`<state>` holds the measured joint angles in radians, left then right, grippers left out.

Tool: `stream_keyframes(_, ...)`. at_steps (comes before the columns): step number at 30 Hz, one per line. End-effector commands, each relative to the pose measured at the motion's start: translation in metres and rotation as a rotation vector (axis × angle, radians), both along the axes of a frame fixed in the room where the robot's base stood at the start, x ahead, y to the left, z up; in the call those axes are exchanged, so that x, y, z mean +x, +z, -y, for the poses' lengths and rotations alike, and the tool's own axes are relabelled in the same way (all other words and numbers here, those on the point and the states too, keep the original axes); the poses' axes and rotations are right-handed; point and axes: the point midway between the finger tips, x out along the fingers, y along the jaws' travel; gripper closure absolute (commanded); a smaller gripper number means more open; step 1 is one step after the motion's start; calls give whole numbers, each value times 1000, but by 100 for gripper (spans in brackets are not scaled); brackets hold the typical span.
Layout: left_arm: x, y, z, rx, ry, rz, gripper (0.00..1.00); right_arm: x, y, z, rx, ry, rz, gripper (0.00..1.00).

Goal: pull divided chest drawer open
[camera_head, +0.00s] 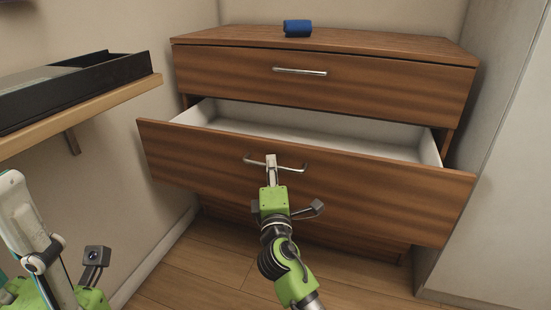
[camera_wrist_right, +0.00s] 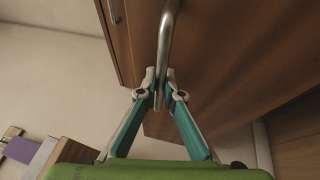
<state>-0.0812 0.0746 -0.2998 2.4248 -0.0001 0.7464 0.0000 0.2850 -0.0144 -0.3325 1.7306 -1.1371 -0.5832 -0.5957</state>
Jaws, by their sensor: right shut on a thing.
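The wooden chest (camera_head: 320,85) stands against the back wall. Its middle drawer (camera_head: 370,195) is pulled out, and the pale inside shows empty where visible. My right gripper (camera_head: 271,162) is shut on that drawer's metal bar handle (camera_head: 293,168). In the right wrist view, the fingertips (camera_wrist_right: 160,85) close around the handle (camera_wrist_right: 168,30) near its end. The top drawer (camera_head: 340,88) is closed, with its own bar handle (camera_head: 300,71). Part of my left arm shows at the lower left; its fingertips cannot be made out clearly.
A rolled blue cloth (camera_head: 298,28) lies on the chest top. A wooden shelf (camera_head: 100,103) with a black tray (camera_head: 75,92) juts from the left wall. A pale panel (camera_head: 495,180) stands close on the right. The wood floor in front is clear.

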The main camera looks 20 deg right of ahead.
Motion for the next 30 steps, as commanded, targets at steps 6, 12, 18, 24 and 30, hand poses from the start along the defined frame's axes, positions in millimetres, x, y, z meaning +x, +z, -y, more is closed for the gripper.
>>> stream_keyframes(6, 0, 0, 0, -1, -1, -1, 60, -4, -1, -3, 0, 1, -2, 100)
stream_keyframes(12, 0, 0, 0, -1, -1, -1, 60, -4, -1, -3, 0, 1, -2, 100)
stream_keyframes(18, 0, 0, 0, -1, -1, -1, 60, -3, -1, -2, 0, 0, -2, 85)
stream_keyframes(24, 0, -1, 0, 0, 0, -2, 60, -4, -1, -2, 0, 0, -1, 85)
stream_keyframes(30, -1, 0, 0, 0, 0, -2, 60, -20, -5, -6, 0, 0, -2, 85)
